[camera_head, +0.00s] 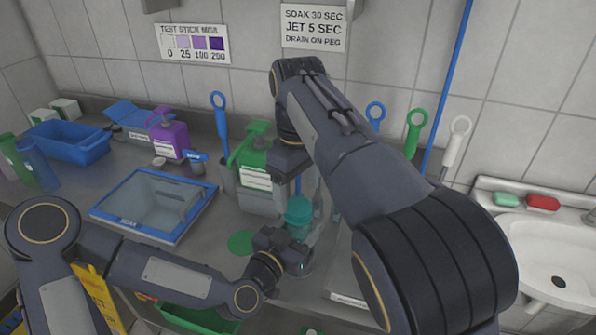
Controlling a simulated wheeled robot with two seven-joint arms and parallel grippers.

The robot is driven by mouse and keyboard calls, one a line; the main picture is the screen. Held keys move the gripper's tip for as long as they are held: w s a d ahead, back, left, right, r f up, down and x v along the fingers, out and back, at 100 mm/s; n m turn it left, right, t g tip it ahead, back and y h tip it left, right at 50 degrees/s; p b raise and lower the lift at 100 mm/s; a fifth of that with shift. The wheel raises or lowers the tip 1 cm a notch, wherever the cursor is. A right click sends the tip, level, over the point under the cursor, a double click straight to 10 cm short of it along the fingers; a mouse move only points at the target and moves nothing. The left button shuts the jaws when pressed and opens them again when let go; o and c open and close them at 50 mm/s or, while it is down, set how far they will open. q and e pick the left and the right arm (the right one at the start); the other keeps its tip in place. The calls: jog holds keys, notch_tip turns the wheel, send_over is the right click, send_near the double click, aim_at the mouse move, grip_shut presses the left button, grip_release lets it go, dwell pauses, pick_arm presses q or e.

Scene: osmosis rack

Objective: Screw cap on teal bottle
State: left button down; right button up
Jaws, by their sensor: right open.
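The right arm crosses the view in front of the wall. My left gripper (298,256) is low beside the bottle, pointing right. Its fingers are mostly hidden, so its grip is unclear.
A green jug (255,165) stands close behind, left of the bottle. A blue-rimmed soak basin (154,204) and purple jug (168,135) are at left. A flat green disc (241,242) lies beside the left gripper. A white sink (545,245) is at right.

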aim_at(298, 206)
jog(key=shift+f, duration=1.7)
jog(key=c, duration=1)
jog(key=m, duration=0.5)
jog(key=o, duration=1.1)
jog(key=shift+r, duration=0.1)
